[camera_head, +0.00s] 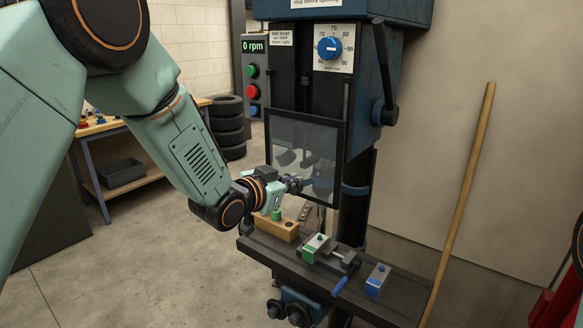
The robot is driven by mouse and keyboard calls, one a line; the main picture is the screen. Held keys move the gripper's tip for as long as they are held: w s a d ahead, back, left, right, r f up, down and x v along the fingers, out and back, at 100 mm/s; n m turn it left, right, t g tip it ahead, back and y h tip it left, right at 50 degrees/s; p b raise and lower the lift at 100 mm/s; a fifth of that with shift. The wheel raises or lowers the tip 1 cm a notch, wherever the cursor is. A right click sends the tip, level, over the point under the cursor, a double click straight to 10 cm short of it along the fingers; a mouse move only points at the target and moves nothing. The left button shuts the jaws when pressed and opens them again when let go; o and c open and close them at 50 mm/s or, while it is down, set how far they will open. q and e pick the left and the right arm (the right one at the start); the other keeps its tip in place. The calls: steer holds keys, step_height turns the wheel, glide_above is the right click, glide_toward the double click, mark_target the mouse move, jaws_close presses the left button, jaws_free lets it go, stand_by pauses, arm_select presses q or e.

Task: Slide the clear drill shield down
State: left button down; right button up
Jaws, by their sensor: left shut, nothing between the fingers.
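The clear drill shield (322,142) is a see-through panel in a dark frame on the front of the drill press. It hangs above the drill table (262,245), with a gap between its lower edge and the table. My left gripper (296,184) is shut and empty at the lower left part of the shield's frame. I cannot tell whether it touches the frame. Dim shapes show in the panel. My right gripper is not in view.
On the drill table are a wooden block (275,229), a vise (330,253) with a blue-ended handle, and a blue-and-grey block (377,279). A control box (252,75) reads 0 rpm. A wooden pole (462,200) leans at right. Tyres (228,128) and a workbench (100,128) stand behind.

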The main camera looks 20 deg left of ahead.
arm_select(q)
step_height(320, 180, down, 12)
steer(key=b, duration=0.6)
steer(key=shift+r, duration=0.2)
steer(key=shift+s+f, duration=0.1)
steer(key=shift+s, duration=0.05)
